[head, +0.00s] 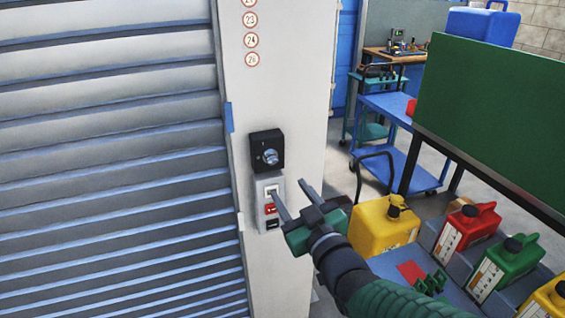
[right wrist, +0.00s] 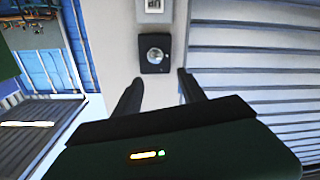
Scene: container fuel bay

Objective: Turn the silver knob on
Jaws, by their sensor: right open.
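The silver knob (head: 270,156) sits on a black square plate (head: 260,143) on the white post, beside the slatted shutter. The knob (right wrist: 154,57) also shows in the right wrist view, ahead of the fingers and roughly between their lines. My right gripper (head: 290,199) is open and empty. In the head view its fingers are below and to the right of the knob, in front of the switch box; it is apart from the knob. In the right wrist view the right gripper (right wrist: 158,88) shows both fingers spread. My left gripper is not in view.
A grey switch box (head: 261,186) with a red button is mounted under the knob plate. Yellow (head: 383,228), red and green canisters stand at the lower right. A green board (head: 490,115) and a blue cart (head: 395,112) are behind. The slatted shutter (head: 110,160) fills the left.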

